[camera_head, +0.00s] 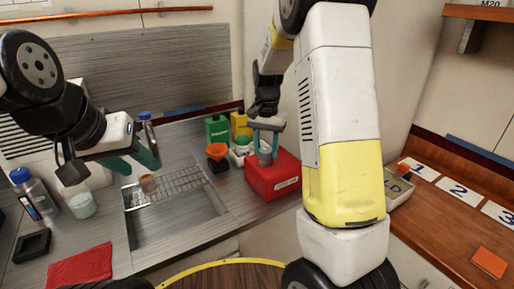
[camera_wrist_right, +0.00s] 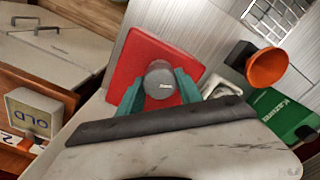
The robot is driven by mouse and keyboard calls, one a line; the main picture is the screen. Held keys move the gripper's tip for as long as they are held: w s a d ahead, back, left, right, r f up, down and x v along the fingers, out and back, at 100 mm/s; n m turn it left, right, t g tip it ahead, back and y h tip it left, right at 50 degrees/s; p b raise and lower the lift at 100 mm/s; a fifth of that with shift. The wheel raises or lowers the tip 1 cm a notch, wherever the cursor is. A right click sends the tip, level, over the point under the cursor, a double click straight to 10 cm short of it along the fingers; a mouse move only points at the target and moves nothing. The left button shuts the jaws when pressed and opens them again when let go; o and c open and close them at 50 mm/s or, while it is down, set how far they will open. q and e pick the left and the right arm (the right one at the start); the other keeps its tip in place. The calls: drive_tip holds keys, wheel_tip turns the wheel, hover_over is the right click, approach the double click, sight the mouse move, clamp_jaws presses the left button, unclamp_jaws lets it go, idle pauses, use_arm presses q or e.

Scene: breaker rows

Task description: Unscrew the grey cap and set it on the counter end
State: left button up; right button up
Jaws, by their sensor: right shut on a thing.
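The grey cap (camera_head: 265,157) is at the top of the red can (camera_head: 273,181), on the counter right of the sink. My right gripper (camera_head: 265,149) comes down from above with its teal fingers shut on the cap's sides. In the right wrist view the grey cap (camera_wrist_right: 160,80) sits between the fingertips of the right gripper (camera_wrist_right: 160,86), with the red can (camera_wrist_right: 143,58) behind it. I cannot tell whether the cap touches the can or its thread. My left gripper (camera_head: 138,160) is open and empty above the sink's left part.
Behind the can stand an orange funnel (camera_head: 217,157), a green bottle (camera_head: 217,130) and a yellow bottle (camera_head: 241,125). A blue-capped bottle (camera_head: 34,190), a jar (camera_head: 82,205) and a red cloth (camera_head: 80,266) are at left. A wooden shelf with numbered cards (camera_head: 462,191) and an OLD box (camera_head: 399,190) is at right.

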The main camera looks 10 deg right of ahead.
drive_tip(key=n, duration=1.2)
drive_tip(key=shift+n, duration=0.4)
drive_tip(key=o, duration=1.2)
